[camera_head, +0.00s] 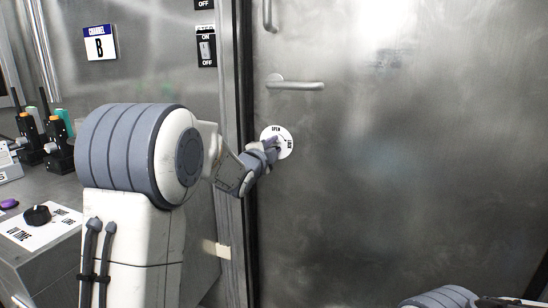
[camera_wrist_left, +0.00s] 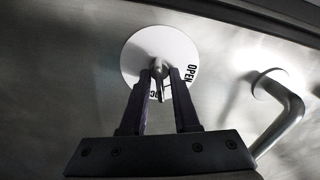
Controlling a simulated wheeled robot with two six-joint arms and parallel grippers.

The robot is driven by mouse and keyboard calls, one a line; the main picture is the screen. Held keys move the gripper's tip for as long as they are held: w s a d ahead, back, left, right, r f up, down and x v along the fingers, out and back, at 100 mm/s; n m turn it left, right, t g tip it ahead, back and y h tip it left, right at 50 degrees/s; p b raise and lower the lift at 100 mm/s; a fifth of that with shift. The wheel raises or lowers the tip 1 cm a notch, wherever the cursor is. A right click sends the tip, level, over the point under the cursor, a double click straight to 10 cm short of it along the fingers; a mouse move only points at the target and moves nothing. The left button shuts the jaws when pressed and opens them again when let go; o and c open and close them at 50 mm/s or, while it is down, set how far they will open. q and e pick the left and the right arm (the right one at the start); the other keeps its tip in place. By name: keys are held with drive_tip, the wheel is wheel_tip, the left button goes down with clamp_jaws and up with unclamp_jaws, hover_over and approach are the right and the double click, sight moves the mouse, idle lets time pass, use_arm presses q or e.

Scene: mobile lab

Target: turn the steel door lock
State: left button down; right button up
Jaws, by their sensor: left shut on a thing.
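The steel door (camera_head: 400,150) fills the right side of the head view. Its lock is a small knob on a round white plate (camera_head: 287,134) with black lettering, below the door handle. In the left wrist view the plate (camera_wrist_left: 145,50) reads "OPEN" on one side, and the lock knob (camera_wrist_left: 158,68) stands at its middle. My left gripper (camera_head: 270,146) is at the plate, and in the left wrist view its fingers (camera_wrist_left: 160,82) are shut on the knob. Part of the lettering is hidden by the fingers. My right gripper is not in view; only part of my right arm shows at the bottom right.
A lever handle (camera_head: 295,85) sticks out just above the lock; it also shows in the left wrist view (camera_wrist_left: 285,115). A switch (camera_head: 206,47) is on the wall left of the door frame. A bench (camera_head: 40,240) with radios (camera_head: 57,145) stands at the left.

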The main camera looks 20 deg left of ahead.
use_arm(q)
drive_tip(key=shift+f+m+b, duration=0.2)
drive_tip(key=shift+m+b, duration=1.3)
drive_tip(key=shift+m, duration=0.1)
drive_tip(key=c, duration=1)
unclamp_jaws()
drive_tip(key=shift+o, duration=0.2)
drive_tip(key=s+p, duration=0.1)
drive_tip(key=s, duration=0.9)
drive_tip(key=shift+s+a, duration=0.15)
drive_tip(key=shift+s, duration=0.1)
